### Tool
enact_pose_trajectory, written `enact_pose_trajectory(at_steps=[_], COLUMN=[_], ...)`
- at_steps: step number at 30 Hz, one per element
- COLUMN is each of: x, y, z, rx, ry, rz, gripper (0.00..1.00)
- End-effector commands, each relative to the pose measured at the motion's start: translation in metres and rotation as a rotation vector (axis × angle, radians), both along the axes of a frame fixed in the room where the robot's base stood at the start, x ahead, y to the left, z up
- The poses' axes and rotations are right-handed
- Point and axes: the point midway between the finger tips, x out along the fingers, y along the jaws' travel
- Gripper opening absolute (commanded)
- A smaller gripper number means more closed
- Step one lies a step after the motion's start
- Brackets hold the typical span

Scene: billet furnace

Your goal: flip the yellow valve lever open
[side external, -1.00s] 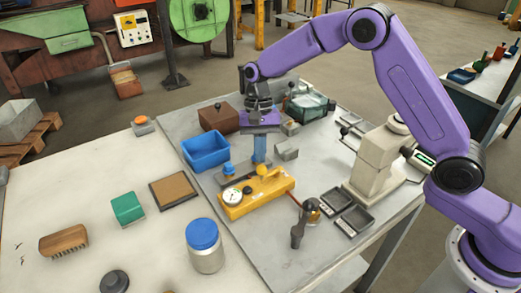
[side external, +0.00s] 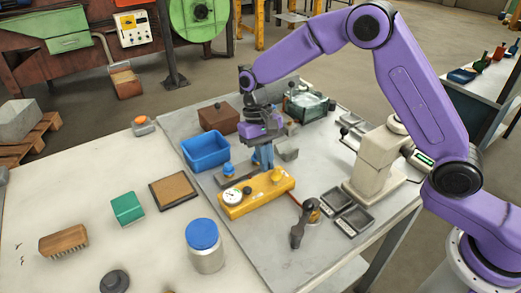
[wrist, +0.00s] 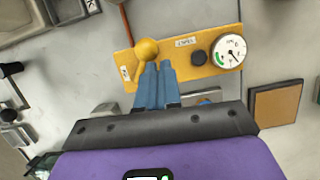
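The yellow valve lever shows its round knob (side external: 276,174) near the right end of the yellow valve block (side external: 240,207) in the side view. In the wrist view the knob (wrist: 147,49) is at the left part of the block (wrist: 195,78), just past my fingertips. My gripper (side external: 264,164) is tilted, its blue fingers low over the block beside the knob. In the wrist view the fingers (wrist: 159,68) lie together with nothing between them. They hide most of the lever arm, and I cannot tell whether they touch the knob.
A round gauge (side external: 231,196) and a black knob (wrist: 199,58) sit on the block. A blue bin (side external: 205,152) stands to the left, a brown box (side external: 217,117) behind. A dark-handled tool (side external: 299,232) and small black trays (side external: 354,219) are at the right.

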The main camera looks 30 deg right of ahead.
Motion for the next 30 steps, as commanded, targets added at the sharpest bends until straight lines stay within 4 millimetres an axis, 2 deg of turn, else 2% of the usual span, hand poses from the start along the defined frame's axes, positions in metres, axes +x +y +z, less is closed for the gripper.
enact_pose_trajectory(at_steps=[3, 18, 30], x=[-0.009, -0.026, -0.031], y=[0.002, -0.007, -0.012], z=[-0.001, -0.001, -0.002], rx=[0.0, 0.001, 0.0], ry=[0.009, 0.013, 0.018], rz=[0.116, 0.531, 0.554], gripper=[0.0, 0.0, 0.0])
